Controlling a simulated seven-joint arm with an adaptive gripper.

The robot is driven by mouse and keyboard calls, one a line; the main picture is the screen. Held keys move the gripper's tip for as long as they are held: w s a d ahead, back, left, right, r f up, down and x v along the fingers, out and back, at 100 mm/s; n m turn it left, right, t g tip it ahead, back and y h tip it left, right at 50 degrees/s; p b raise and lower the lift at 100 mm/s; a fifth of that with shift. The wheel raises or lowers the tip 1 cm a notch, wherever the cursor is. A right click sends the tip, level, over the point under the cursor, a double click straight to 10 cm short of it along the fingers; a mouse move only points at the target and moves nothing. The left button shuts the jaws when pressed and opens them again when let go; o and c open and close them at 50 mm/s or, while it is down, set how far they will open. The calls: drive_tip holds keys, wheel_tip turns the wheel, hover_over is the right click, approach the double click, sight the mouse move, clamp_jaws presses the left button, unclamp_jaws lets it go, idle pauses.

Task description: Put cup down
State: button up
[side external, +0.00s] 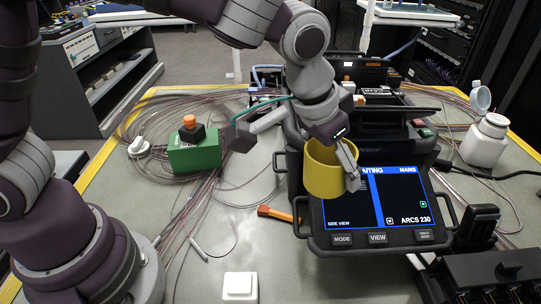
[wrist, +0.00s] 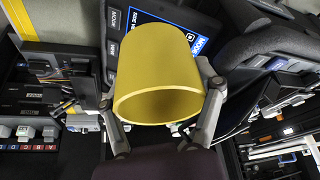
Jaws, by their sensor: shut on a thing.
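A yellow cup (side external: 325,174) is held by my gripper (side external: 347,165) in front of the splicer's screen. In the side view the cup covers the left part of the screen and looks roughly upright. A gripper finger lies along the cup's right side. In the wrist view the yellow cup (wrist: 155,70) sits between the two fingers of my gripper (wrist: 160,105), with its open rim toward the camera. Whether the cup touches the splicer beneath it cannot be told.
The splicer (side external: 375,236) with its lit screen stands behind and below the cup. A green box (side external: 194,150) and loose fibre cables lie at left. A white bottle (side external: 485,140) stands at right. A white square piece (side external: 240,286) lies at the front, with bare table around it.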

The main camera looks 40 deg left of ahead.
drive_tip(key=s+a+n+y, duration=0.1)
drive_tip(key=a+n+y, duration=0.2)
drive_tip(key=a+n, duration=0.8)
drive_tip(key=n+g+y, duration=0.1)
drive_tip(key=n+g, duration=0.6)
drive_tip(key=n, duration=1.1)
hover_over(124, 193)
drive_tip(key=w+d, duration=0.1)
drive_tip(key=w, duration=0.1)
wheel_tip(124, 193, down, 6)
drive_tip(key=shift+n+g, duration=0.3)
drive_tip(key=shift+n, duration=0.2)
drive_tip(key=f, duration=0.5)
drive_tip(key=s+f, duration=0.1)
drive_tip(key=f, duration=0.2)
drive_tip(key=shift+d+f, duration=0.1)
drive_tip(key=shift+f, duration=0.05)
drive_tip(key=shift+f, duration=0.1)
drive_tip(key=o, duration=1.3)
drive_tip(key=shift+c, duration=0.2)
